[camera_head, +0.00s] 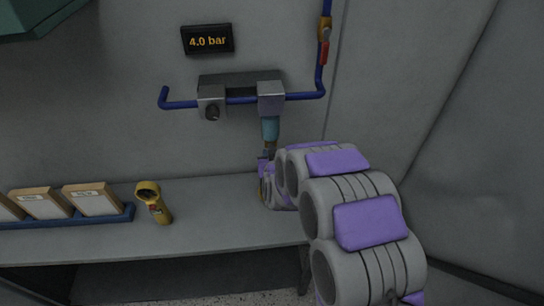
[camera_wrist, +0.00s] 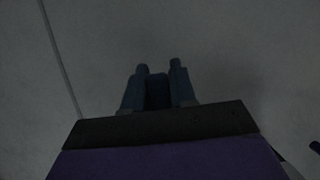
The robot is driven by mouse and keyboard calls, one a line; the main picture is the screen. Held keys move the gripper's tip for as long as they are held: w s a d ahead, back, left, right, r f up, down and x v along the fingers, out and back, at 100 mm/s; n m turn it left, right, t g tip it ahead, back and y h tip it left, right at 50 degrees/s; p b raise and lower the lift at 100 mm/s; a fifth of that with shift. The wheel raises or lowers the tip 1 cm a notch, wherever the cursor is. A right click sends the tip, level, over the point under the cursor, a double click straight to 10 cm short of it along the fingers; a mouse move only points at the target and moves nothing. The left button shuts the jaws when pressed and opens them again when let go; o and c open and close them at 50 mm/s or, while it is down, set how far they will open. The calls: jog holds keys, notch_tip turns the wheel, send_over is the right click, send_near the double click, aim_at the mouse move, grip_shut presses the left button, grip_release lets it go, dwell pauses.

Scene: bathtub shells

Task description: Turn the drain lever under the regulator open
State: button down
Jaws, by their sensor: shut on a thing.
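The regulator (camera_head: 270,97) is a grey block on the blue wall pipe, with a light-blue bowl (camera_head: 270,128) hanging below it. A dark fitting (camera_head: 270,147) shows under the bowl. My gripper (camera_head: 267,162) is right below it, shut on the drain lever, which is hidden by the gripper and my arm. In the wrist view my gripper (camera_wrist: 159,68) shows two dark fingers a little apart. That view is dim, and I cannot make out the lever or which way it points.
A display (camera_head: 207,40) reads 4.0 bar. A red-handled valve (camera_head: 324,50) is on the pipe at upper right. A side wall is close at right.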

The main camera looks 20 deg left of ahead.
jog(key=shift+w+a+r, duration=0.1)
jog(key=shift+r, duration=0.1)
jog(key=c, duration=1.3)
grip_release()
jog(key=o, duration=0.3)
jog(key=shift+a+f, duration=0.15)
jog(key=shift+d, duration=0.2)
